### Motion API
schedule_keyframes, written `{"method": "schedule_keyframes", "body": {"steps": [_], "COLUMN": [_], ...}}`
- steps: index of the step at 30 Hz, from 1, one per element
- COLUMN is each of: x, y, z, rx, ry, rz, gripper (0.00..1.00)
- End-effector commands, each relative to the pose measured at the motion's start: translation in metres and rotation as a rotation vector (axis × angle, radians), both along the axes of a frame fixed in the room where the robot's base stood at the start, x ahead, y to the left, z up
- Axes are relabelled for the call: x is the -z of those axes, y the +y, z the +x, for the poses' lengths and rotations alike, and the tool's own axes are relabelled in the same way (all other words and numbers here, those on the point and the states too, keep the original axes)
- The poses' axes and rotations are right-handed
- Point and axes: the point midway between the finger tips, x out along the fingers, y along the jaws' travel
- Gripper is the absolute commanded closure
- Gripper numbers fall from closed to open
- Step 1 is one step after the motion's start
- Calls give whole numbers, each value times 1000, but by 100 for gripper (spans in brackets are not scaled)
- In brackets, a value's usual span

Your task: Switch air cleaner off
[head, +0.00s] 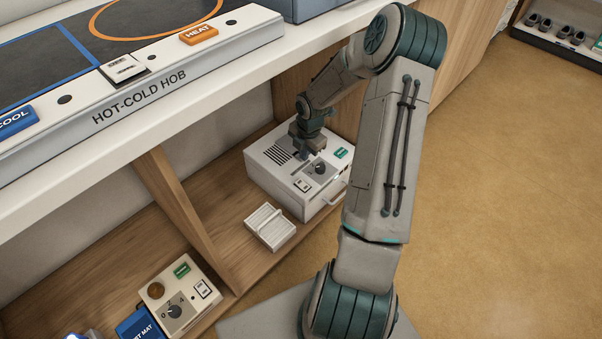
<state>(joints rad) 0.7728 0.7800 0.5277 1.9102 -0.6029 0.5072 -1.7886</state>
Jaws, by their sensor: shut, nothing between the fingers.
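A white box with a slotted vent (277,153), which looks like the air cleaner (290,197), sits on the lower wooden shelf under the counter. Its top carries a dark round knob (320,167), a small white rocker switch (302,186) and a green label or light (341,153). I cannot read the switch's position. My gripper (303,155) is shut and empty, pointing down just over the box's top between the vent and the knob. I cannot tell whether it touches the box. My arm hides part of the box's right side.
A white slatted piece with a handle (270,227) lies in front of the box. A wooden divider (183,215) separates it from another control box (180,295) at lower left. The hot-cold hob (140,85) overhangs the shelf. Open floor (500,200) is at right.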

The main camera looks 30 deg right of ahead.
Motion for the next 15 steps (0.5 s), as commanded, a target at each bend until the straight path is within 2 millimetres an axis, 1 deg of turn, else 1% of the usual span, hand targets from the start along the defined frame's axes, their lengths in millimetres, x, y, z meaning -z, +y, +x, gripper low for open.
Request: {"method": "schedule_keyframes", "body": {"steps": [5, 15], "x": [22, 96], "y": [1, 4], "z": [2, 10], "rx": [1, 1], "ry": [1, 3], "rz": [1, 1], "gripper": [100, 100]}}
